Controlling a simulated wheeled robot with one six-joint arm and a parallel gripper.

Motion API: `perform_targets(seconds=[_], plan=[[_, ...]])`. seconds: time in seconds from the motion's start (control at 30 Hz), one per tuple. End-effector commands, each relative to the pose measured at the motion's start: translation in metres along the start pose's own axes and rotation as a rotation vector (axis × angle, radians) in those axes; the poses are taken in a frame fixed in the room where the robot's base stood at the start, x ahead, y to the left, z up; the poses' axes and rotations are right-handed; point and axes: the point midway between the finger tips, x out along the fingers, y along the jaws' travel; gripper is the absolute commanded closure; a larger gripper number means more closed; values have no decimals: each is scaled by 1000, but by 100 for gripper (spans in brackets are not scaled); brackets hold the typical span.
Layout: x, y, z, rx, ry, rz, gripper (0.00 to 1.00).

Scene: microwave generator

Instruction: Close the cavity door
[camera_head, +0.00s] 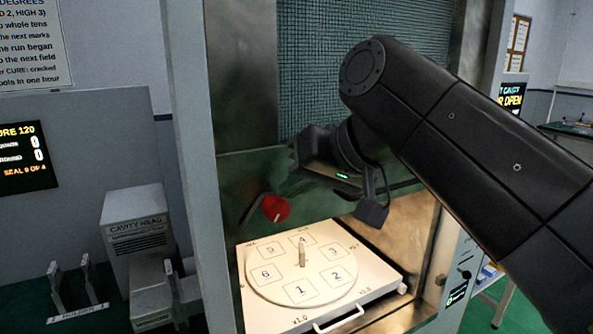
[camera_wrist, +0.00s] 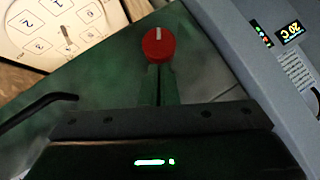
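The cavity door (camera_head: 350,60) is a tall panel with a dark mesh window, and it sits raised above the open cavity in the head view. A green band (camera_head: 235,170) runs along its lower part. A red knob (camera_head: 275,208) with a pale mark is near the band's lower left, and it also shows in the wrist view (camera_wrist: 158,47). My gripper (camera_wrist: 160,85) has its narrow fingers together, pointing at the knob, with nothing seen between them. Whether they touch the knob or the door, I cannot tell. In the head view my wrist hides part of the band.
Inside the cavity a pale tray (camera_head: 385,285) with a front handle carries a round numbered turntable (camera_head: 318,265) with a centre peg. A grey cabinet post (camera_head: 190,150) stands at left. A grey box (camera_head: 135,225) and upright holders (camera_head: 72,285) are farther left.

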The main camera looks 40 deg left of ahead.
Motion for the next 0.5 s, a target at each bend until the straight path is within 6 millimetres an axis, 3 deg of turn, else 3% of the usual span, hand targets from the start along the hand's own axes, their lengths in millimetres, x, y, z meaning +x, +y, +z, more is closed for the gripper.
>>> perform_targets(seconds=[0.03, 0.5], plan=[[16, 12, 18, 2, -8, 1, 100], [103, 75, 105, 3, -9, 2, 100]])
